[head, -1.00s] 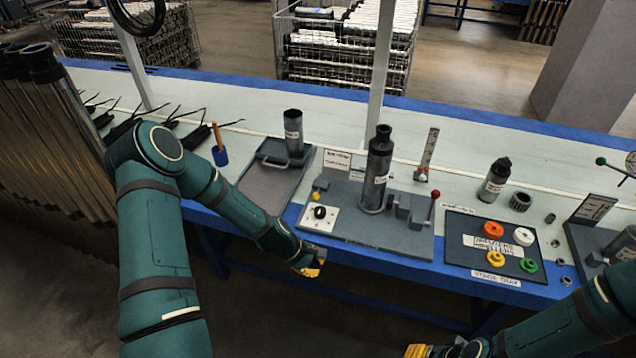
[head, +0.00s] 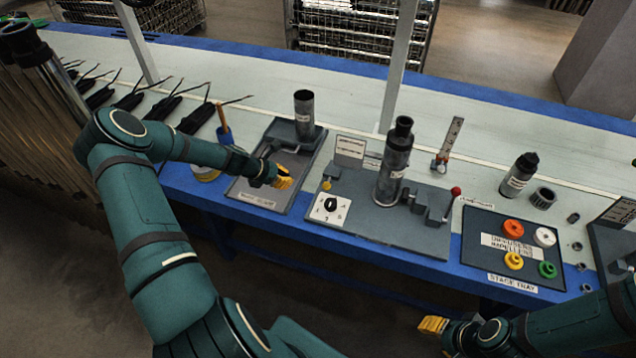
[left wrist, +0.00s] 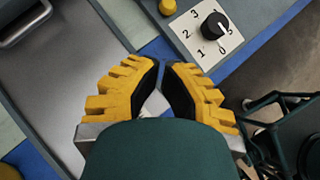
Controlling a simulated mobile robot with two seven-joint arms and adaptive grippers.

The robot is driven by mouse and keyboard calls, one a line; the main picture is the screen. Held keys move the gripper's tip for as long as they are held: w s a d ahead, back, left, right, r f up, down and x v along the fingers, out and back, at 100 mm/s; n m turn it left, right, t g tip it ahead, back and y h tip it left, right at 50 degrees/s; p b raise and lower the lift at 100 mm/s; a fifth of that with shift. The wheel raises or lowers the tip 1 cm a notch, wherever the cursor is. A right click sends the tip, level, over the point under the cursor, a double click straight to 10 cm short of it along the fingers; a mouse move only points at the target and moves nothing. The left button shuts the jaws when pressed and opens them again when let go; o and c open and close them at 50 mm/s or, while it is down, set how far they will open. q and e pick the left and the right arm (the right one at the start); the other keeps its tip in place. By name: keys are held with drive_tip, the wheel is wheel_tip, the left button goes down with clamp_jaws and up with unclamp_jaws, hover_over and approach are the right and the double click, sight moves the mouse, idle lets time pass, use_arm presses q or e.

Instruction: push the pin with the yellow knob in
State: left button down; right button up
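The pin's yellow knob (head: 327,185) sits at the left end of the grey pump fixture (head: 420,232), just behind the numbered dial plate. In the left wrist view the yellow knob (left wrist: 167,7) shows at the top edge, ahead of the fingers. The pin's shaft is not visible. My left gripper (head: 286,180) is over the grey tray, left of the knob and apart from it.
The dial plate (head: 329,209) with a black knob is just in front of the yellow knob. A dark cylinder (head: 396,160) stands upright on the fixture, with a red-knobbed lever (head: 455,192) to its right. The grey tray (head: 262,197) holds a smaller cylinder (head: 304,118).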

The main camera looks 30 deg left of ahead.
use_arm(q)
drive_tip(key=b, duration=0.2)
approach(321, 188)
drive_tip(key=f, duration=0.1)
drive_tip(key=w+f, duration=0.1)
drive_tip(key=shift+d+f, duration=0.25)
drive_tip(key=shift+f, duration=0.1)
drive_tip(key=w, duration=0.1)
drive_tip(key=w+d+f, duration=0.1)
drive_tip(key=w+b, duration=0.1)
drive_tip(key=shift+d+f, duration=0.4)
drive_tip(key=shift+w+d, duration=0.15)
drive_tip(key=shift+w, duration=0.1)
